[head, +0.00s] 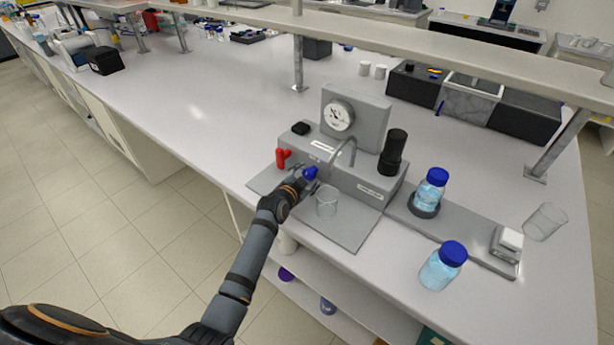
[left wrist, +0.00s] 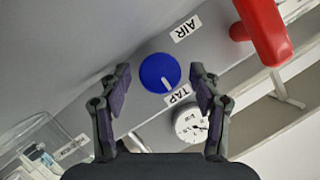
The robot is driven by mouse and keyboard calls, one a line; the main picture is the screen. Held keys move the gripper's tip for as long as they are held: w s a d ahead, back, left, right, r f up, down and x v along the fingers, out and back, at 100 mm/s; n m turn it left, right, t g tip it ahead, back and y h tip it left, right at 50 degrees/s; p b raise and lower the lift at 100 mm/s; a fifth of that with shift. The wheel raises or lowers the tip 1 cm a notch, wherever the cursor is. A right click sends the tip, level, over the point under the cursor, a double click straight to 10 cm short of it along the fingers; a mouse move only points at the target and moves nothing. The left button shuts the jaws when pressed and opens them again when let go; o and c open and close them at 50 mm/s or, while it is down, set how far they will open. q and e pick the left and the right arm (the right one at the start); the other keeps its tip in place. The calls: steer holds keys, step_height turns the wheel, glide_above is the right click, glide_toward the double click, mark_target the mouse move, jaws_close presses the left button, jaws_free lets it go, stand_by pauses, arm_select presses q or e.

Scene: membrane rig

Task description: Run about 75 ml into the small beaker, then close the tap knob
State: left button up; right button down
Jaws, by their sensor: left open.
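The blue tap knob (head: 310,173) is on the front of the grey rig (head: 340,172). In the left wrist view the knob (left wrist: 160,70) faces me, its white mark pointing down toward the TAP label (left wrist: 178,95). My left gripper (head: 302,186) is open, with its fingers (left wrist: 160,88) apart on either side of the knob; I cannot tell if they touch it. The small clear beaker (head: 327,207) stands on the grey plate beside the gripper, below the curved spout (head: 345,148). I cannot make out a liquid level in it. My right gripper is not in view.
A red handle (head: 283,158) sits left of the knob. A round gauge (head: 338,115) and black cylinder (head: 393,152) are on the rig. Blue-capped bottles (head: 431,192) (head: 443,266) and an empty-looking beaker (head: 545,221) stand right.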

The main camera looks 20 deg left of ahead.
arm_select(q)
steer(key=shift+c, duration=1.7)
steer(key=shift+s, duration=0.1)
steer(key=c, duration=0.8)
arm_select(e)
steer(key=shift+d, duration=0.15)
